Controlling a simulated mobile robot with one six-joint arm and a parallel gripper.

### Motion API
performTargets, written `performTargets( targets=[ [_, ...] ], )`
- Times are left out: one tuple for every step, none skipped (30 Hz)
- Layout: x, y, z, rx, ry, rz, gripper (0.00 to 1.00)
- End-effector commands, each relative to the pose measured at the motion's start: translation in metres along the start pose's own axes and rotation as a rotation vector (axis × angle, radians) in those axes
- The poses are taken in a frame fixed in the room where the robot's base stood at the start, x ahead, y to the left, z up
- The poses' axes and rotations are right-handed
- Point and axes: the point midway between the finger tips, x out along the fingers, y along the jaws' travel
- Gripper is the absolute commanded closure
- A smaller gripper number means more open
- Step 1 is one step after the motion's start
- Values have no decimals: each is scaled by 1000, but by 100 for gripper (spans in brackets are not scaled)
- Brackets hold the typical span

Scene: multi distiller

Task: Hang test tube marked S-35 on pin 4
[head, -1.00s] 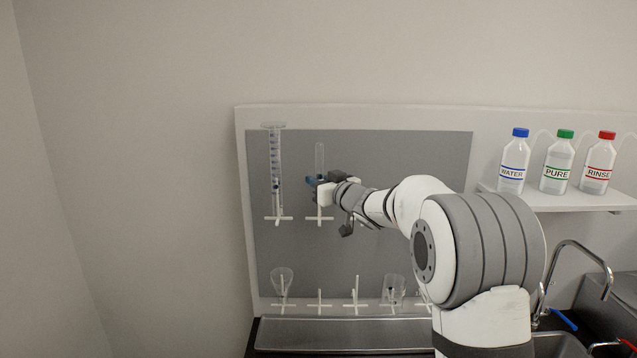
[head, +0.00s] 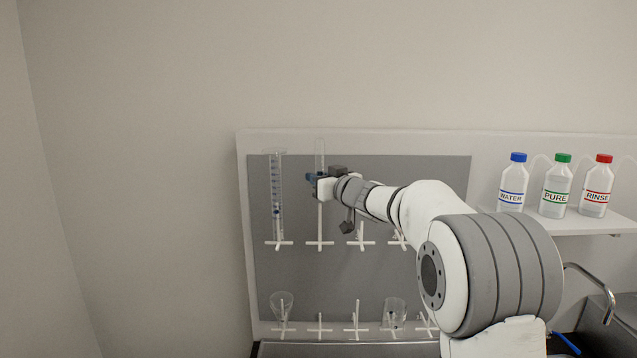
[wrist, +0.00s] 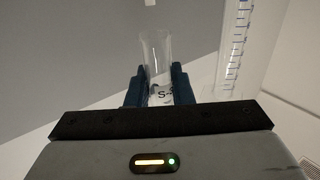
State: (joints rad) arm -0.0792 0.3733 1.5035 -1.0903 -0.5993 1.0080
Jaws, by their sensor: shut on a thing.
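A clear test tube (head: 320,155) is held upright in my gripper (head: 317,182), in front of the grey pegboard (head: 340,275). In the wrist view the tube (wrist: 155,52) stands between the blue fingers of my gripper (wrist: 160,88), which are shut on it. Its label shows "S-"; the rest is hidden by a finger. A white upper-row pin (head: 320,242) is below the held tube, apparently in line with it. More upper-row pins (head: 362,242) are to the right, partly behind my arm. No pin numbers are readable.
A graduated cylinder (head: 277,195) hangs on the leftmost upper pin, close left of my gripper. Labelled bottles (head: 513,185) stand on a shelf at right. Above the board is free.

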Motion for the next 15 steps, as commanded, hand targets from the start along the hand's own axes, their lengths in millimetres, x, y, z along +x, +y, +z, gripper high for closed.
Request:
performTargets(
  targets=[
    [0,0,0,0,0,0,100],
    [0,0,0,0,0,0,100],
    [-1,0,0,0,0,0,100],
    [-2,0,0,0,1,0,100],
    [-4,0,0,-1,1,1,100],
    [-8,0,-1,-1,1,1,100],
    [-12,1,0,-1,1,2,100],
    [-17,1,0,-1,1,2,100],
    [-23,1,0,-1,1,3,100],
    [-28,1,0,-1,1,3,100],
    [-32,0,0,-1,1,2,100],
    [-38,0,-1,-2,1,2,100],
    [-43,1,0,-1,1,2,100],
    [-47,1,0,-1,0,2,100],
    [-54,1,-1,-2,1,2,100]
  ],
)
